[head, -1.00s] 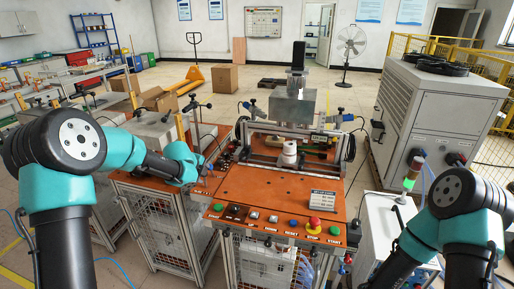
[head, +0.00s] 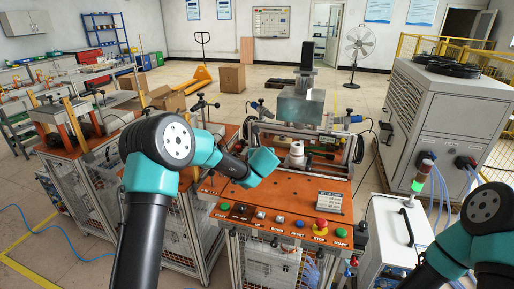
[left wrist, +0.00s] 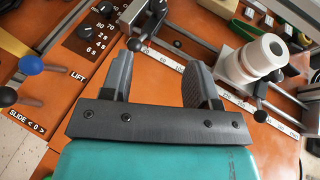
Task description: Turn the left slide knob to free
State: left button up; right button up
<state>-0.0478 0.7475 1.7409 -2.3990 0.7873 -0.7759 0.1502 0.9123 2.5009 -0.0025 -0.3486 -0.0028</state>
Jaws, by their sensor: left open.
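In the left wrist view a black-tipped lever (left wrist: 136,43) stands at the left of the scale strip, just beyond my left finger. A similar black-knobbed lever (left wrist: 261,89) stands by the white spool. A black ball knob (left wrist: 8,96) sits at the left edge by the label SLIDE. I cannot tell for sure which one is the left slide knob, and no free mark is readable. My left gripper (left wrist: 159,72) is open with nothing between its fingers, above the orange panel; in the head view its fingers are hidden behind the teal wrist. My right gripper is out of view.
A blue ball knob (left wrist: 31,65) marked LIFT and black dials (left wrist: 85,32) are at the left. The white spool (head: 296,154) stands on the machine. A row of buttons (head: 260,215) and a red emergency stop (head: 320,226) line the front edge.

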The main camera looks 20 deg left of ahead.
pick_arm(q)
jog(key=shift+w, duration=0.1)
jog(key=x, duration=1.7)
jog(key=shift+f, duration=0.1)
jog(key=c, duration=0.9)
